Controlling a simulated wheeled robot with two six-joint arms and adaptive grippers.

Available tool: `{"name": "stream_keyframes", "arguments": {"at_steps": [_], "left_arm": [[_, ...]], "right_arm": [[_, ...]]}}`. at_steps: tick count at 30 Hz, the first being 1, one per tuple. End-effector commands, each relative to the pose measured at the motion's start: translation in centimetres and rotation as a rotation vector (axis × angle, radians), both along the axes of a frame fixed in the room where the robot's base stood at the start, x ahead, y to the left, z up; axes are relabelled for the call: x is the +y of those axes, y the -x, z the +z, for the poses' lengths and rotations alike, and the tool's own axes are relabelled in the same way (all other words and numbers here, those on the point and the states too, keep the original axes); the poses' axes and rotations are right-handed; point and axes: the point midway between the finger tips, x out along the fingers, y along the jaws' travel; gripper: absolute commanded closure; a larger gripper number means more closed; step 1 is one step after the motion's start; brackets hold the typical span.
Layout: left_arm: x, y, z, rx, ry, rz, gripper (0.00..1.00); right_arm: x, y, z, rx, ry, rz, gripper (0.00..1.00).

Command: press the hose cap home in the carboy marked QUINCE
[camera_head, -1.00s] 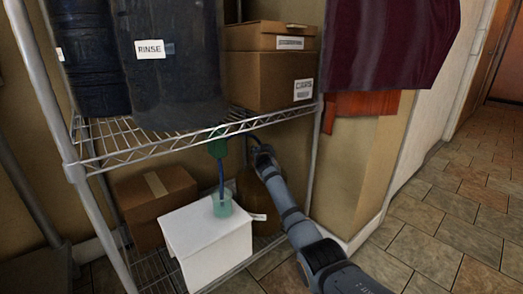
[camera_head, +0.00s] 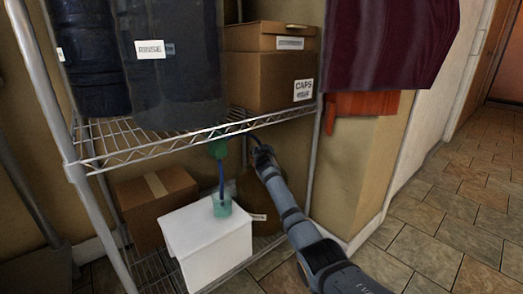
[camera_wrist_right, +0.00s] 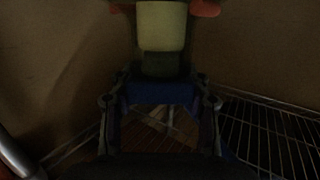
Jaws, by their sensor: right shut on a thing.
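The brown carboy (camera_head: 262,222) stands on the low shelf, partly hidden by the white box and my right arm. It bears a white label too small to read. My right gripper (camera_wrist_right: 165,9) reaches in under the upper shelf, above the carboy, and its fingers are largely hidden in the head view. In the dark right wrist view it is shut on a pale green cylinder, seemingly the hose cap (camera_wrist_right: 162,30), between orange pads. Its seating in the carboy's mouth cannot be seen. A blue hose (camera_head: 221,178) hangs into a teal cup (camera_head: 221,206). My left gripper is not in view.
The cup stands on a white box (camera_head: 208,245). A cardboard box (camera_head: 155,205) is behind to the left. The upper wire shelf (camera_head: 170,146) holds dark containers and a CAPS carton (camera_head: 270,82), leaving limited room above the carboy. A green piece (camera_head: 218,148) tops the hose.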

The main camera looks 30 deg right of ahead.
Motion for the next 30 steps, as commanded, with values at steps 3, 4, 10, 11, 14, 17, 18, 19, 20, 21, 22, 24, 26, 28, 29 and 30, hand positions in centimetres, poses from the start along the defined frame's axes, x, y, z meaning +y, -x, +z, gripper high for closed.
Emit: {"name": "stream_keyframes", "arguments": {"at_steps": [3,4,10,11,14,17,18,19,20,21,22,24,26,28,29,30], "left_arm": [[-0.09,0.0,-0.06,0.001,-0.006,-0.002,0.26],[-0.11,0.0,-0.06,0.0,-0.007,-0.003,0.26],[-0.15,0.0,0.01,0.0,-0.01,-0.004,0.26],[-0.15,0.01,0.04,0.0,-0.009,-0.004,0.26],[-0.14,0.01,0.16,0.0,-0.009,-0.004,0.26],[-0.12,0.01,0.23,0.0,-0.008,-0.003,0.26],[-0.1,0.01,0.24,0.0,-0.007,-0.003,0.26],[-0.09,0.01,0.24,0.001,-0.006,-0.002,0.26],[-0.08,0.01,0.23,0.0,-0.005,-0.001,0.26],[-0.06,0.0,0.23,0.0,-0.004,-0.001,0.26],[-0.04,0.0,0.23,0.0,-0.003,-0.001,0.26],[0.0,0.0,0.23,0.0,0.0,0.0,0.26],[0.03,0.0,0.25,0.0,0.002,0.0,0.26],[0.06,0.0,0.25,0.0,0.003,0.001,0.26],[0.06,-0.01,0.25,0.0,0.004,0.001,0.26],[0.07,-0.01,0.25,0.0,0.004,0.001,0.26]], "right_arm": [[0.02,0.08,-0.75,0.012,-0.004,-0.002,0.84],[0.02,0.08,-0.76,0.012,-0.004,-0.002,0.84],[0.02,0.08,-0.73,0.013,-0.004,-0.002,0.84],[0.03,0.09,-0.7,0.013,-0.004,-0.002,0.84],[0.03,0.08,-0.6,0.013,-0.004,-0.002,0.84],[0.02,0.08,-0.51,0.013,-0.004,-0.002,0.84],[0.03,0.09,-0.49,0.013,-0.004,-0.002,0.84],[0.03,0.09,-0.48,0.013,-0.004,-0.002,0.84],[0.03,0.09,-0.48,0.013,-0.004,-0.002,0.84],[0.03,0.09,-0.47,0.012,-0.004,-0.002,0.84],[0.02,0.08,-0.46,0.012,-0.004,-0.002,0.84],[0.02,0.08,-0.43,0.012,-0.004,-0.002,0.84],[0.02,0.08,-0.41,0.012,-0.004,-0.002,0.48],[0.02,0.07,-0.35,0.011,-0.003,-0.001,0.39],[0.02,0.06,-0.3,0.01,-0.003,-0.001,0.35],[0.02,0.05,-0.23,0.009,-0.003,-0.001,0.29]]}}
